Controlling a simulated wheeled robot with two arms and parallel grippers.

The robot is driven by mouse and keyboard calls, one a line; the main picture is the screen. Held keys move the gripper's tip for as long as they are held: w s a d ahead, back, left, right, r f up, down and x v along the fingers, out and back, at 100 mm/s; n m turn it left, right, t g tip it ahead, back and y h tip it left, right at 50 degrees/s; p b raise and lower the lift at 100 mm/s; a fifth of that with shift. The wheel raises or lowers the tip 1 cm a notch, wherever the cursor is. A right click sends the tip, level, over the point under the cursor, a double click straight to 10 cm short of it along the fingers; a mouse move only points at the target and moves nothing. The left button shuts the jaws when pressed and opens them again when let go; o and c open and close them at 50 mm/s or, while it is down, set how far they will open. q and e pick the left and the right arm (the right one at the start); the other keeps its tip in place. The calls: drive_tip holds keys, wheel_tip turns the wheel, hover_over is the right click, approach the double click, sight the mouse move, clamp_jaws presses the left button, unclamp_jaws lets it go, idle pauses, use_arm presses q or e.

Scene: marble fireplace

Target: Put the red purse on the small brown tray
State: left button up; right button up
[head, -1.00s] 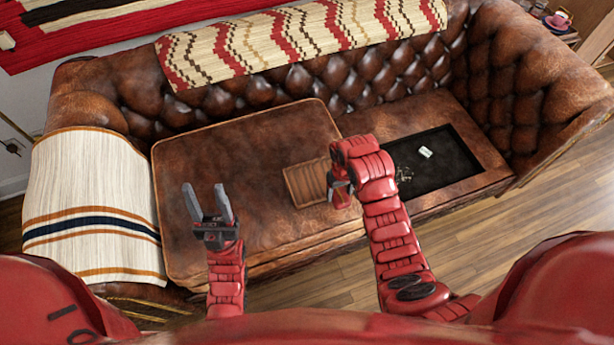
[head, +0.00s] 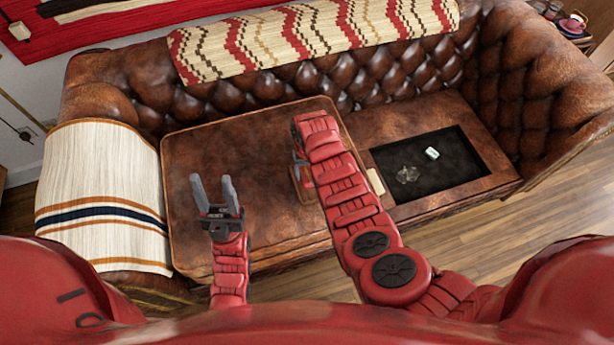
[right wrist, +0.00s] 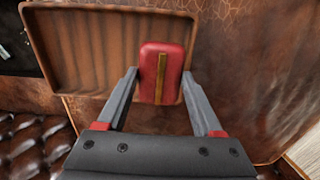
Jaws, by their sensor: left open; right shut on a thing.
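The red purse (right wrist: 160,75), with a gold stripe down its middle, is between the fingers of my right gripper (right wrist: 160,78) in the right wrist view. The gripper is shut on it. The purse is over one end of the small brown tray (right wrist: 85,50); I cannot tell whether it touches the tray. In the head view my right arm covers most of the tray (head: 306,192), and the right gripper (head: 300,165) is mostly hidden. My left gripper (head: 212,185) is open and empty over the left part of the brown seat.
The tray lies on the leather sofa seat (head: 215,145). To its right is a black recessed panel (head: 455,165) with a small pale item (head: 432,152) and a clear item (head: 407,174). A striped blanket (head: 100,190) covers the left armrest. The tufted backrest (head: 330,82) stands behind.

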sight(307, 174)
drive_tip(key=shift+a+f, duration=0.1)
drive_tip(key=shift+f, duration=0.45)
drive_tip(key=shift+f+b, duration=0.55)
drive_tip(key=shift+f, duration=0.65)
drive_tip(key=shift+f, duration=0.1)
drive_tip(key=o, duration=1.4)
